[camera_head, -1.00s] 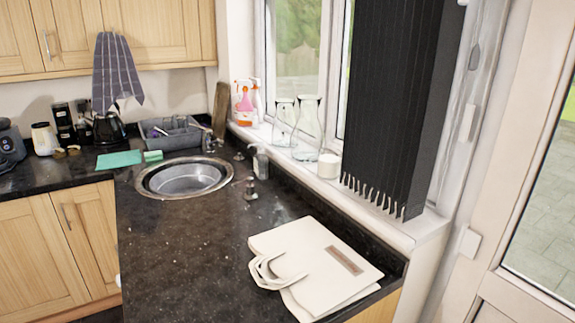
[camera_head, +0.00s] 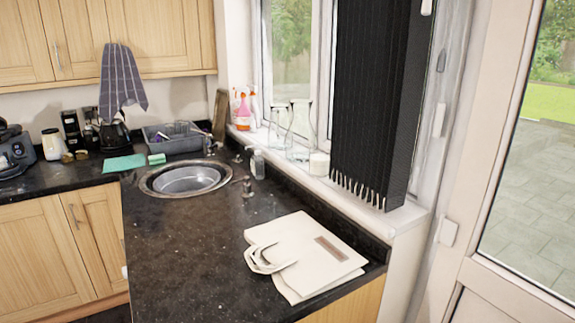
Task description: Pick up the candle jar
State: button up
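A small white jar (camera_head: 319,164), which looks like the candle jar, stands on the white window sill (camera_head: 350,191). It is right of the glass bottles and just left of the dark blind. My gripper is not in view.
Two clear glass bottles (camera_head: 301,128) stand left of the jar. Dark vertical blinds (camera_head: 382,95) hang at its right. A cream bag (camera_head: 306,255) lies on the black counter (camera_head: 190,250) in front of the sill. A soap bottle (camera_head: 257,164) and taps stand by the round sink (camera_head: 186,179).

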aim_at(319, 157)
jog(key=u, duration=1.85)
jog(key=i, duration=0.5)
jog(key=u, duration=0.35)
